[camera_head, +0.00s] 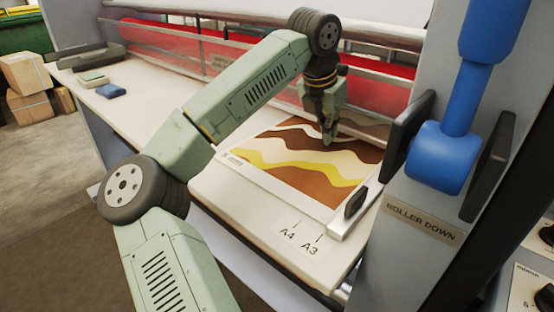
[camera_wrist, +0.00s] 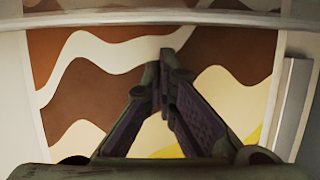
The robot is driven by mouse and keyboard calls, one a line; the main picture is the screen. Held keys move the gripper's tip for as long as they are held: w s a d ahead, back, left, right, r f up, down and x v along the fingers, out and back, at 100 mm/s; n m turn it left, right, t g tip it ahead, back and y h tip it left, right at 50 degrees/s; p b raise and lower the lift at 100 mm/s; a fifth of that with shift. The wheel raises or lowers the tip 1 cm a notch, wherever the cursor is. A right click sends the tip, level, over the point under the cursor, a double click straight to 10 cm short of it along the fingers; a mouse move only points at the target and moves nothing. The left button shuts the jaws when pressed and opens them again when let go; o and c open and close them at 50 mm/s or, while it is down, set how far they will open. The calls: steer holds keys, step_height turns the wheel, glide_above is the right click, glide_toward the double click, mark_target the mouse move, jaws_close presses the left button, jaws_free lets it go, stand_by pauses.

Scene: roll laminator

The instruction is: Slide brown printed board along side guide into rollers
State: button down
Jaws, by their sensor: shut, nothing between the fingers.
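The brown printed board (camera_head: 290,182), with white and yellow wavy bands, lies flat on the pale feed table (camera_head: 255,212). Its right edge is beside the side guide (camera_head: 352,207), a light rail with a dark knob. My gripper (camera_head: 328,143) is shut and empty, pointing down over the far part of the board; I cannot tell whether the tips touch it. In the wrist view the shut fingers (camera_wrist: 163,60) stand over the board (camera_wrist: 235,105), with the guide (camera_wrist: 289,105) at right. The red roller (camera_head: 385,92) is behind a clear guard, and the board's far edge is partly hidden.
A grey side housing with a blue lever (camera_head: 450,150) and a "ROLLER DOWN" label (camera_head: 423,222) stands close at right. A blue block (camera_head: 111,91) and a pale green block lie at the table's far left. Cardboard boxes (camera_head: 27,75) stand on the floor.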

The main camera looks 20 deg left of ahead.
steer(key=shift+r+p, duration=0.3)
steer(key=shift+r, duration=0.5)
steer(key=shift+r+p, duration=0.85)
steer(key=shift+r, duration=0.65)
step_height(320, 180, up, 2)
